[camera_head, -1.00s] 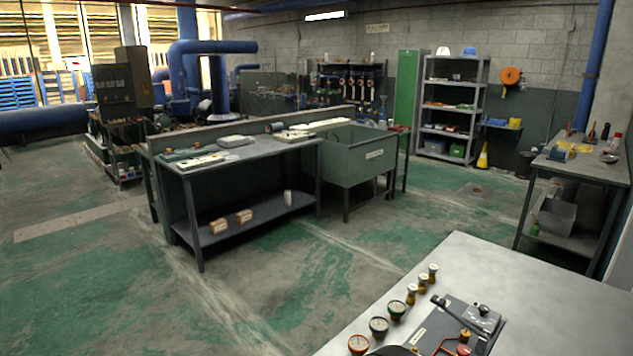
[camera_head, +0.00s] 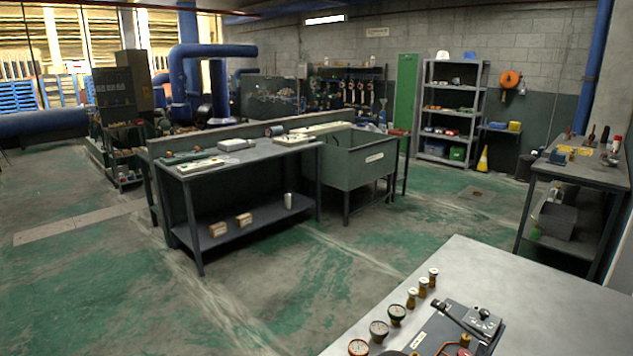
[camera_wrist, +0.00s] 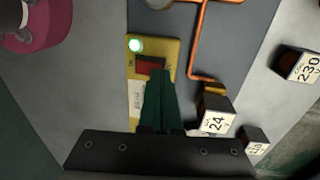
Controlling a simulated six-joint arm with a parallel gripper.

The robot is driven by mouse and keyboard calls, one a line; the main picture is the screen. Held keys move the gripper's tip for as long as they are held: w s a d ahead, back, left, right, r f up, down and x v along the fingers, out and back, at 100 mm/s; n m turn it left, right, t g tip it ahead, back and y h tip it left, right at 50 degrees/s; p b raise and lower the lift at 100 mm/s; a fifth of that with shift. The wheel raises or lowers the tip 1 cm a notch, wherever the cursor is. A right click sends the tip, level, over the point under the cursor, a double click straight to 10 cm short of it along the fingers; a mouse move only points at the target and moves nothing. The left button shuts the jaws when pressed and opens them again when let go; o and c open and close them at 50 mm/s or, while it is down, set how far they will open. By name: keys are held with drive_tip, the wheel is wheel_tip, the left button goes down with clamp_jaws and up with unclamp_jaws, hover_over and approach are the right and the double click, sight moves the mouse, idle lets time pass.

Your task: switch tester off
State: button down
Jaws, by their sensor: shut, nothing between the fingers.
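The tester is a yellow plate (camera_wrist: 171,52) in the wrist view, with a red rocker switch (camera_wrist: 150,66) and a lit green lamp (camera_wrist: 136,45) above it. My gripper (camera_wrist: 157,74) is shut and empty, its dark green fingers together. The fingertips lie over the lower edge of the red switch in the picture. I cannot tell whether they touch it. The fingers hide the lower part of the plate. The gripper does not show in the head view.
Copper pipe (camera_wrist: 200,40) runs to the right of the plate. Blocks marked 24 (camera_wrist: 215,115) and 230 (camera_wrist: 297,66) stand further right. A maroon round part (camera_wrist: 45,28) is at upper left. In the head view, gauges (camera_head: 379,330) line the near bench (camera_head: 560,300).

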drive_tip(key=shift+f, duration=0.5)
idle(0.3)
wheel_tip(320, 180, up, 6)
idle(0.6)
